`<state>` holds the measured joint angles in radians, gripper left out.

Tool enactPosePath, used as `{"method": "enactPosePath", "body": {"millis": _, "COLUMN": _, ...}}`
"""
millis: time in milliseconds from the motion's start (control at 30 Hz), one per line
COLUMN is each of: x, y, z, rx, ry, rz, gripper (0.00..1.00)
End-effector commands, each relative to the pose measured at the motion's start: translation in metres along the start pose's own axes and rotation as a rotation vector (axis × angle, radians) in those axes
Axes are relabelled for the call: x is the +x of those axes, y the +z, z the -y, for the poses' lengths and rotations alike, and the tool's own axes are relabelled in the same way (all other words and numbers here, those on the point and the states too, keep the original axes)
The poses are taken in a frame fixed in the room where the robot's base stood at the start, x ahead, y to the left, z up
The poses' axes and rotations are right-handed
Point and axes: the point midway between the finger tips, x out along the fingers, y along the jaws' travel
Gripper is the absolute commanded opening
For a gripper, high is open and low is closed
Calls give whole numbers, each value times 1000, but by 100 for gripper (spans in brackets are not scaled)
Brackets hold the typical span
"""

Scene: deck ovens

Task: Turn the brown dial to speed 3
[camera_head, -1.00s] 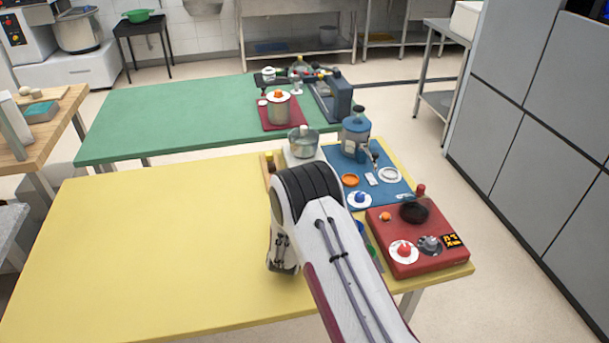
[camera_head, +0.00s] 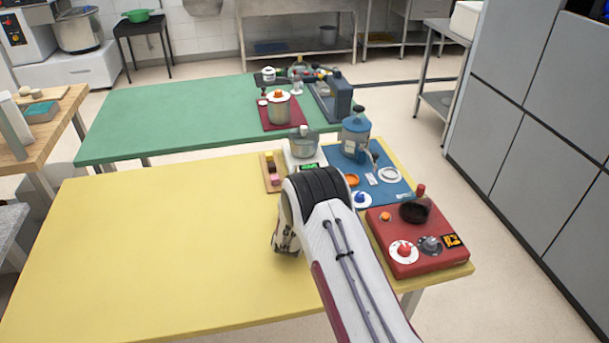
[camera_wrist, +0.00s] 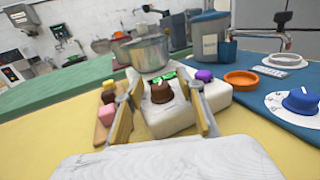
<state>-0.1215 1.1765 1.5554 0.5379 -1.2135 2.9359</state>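The brown dial (camera_wrist: 162,92) is on the front of a white appliance (camera_wrist: 168,120) with a green display (camera_wrist: 163,74) and a metal pot (camera_wrist: 150,52) on top. In the wrist view my gripper (camera_wrist: 161,88) is open, one yellowish finger on each side of the dial. I cannot tell whether the fingertips reach around it or stop short. A light pointer mark shows on the dial, but its number is unreadable. In the head view the pot (camera_head: 304,142) and display (camera_head: 309,166) show beyond my wrist, which hides the dial.
A purple knob (camera_wrist: 204,76) sits right of the dial. A tray of coloured blocks (camera_head: 267,172) is on the left. On the right are a blue mat (camera_head: 397,189) with a blue dial (camera_wrist: 300,101) and a red unit (camera_head: 425,258). The yellow table (camera_head: 150,250) is clear on the left.

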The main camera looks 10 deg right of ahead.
Motion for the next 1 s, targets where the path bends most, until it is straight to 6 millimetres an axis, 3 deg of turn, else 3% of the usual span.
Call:
{"method": "enactPosePath", "body": {"millis": 67, "x": 0, "y": 0, "z": 0, "rx": 0, "ry": 0, "rz": 0, "gripper": 33}}
{"method": "enactPosePath", "body": {"millis": 200, "x": 0, "y": 0, "z": 0, "rx": 0, "ry": 0, "rz": 0, "gripper": 0}}
{"method": "enactPosePath", "body": {"millis": 1000, "x": 1, "y": 2, "z": -1, "rx": 1, "ry": -160, "rz": 5, "gripper": 0}}
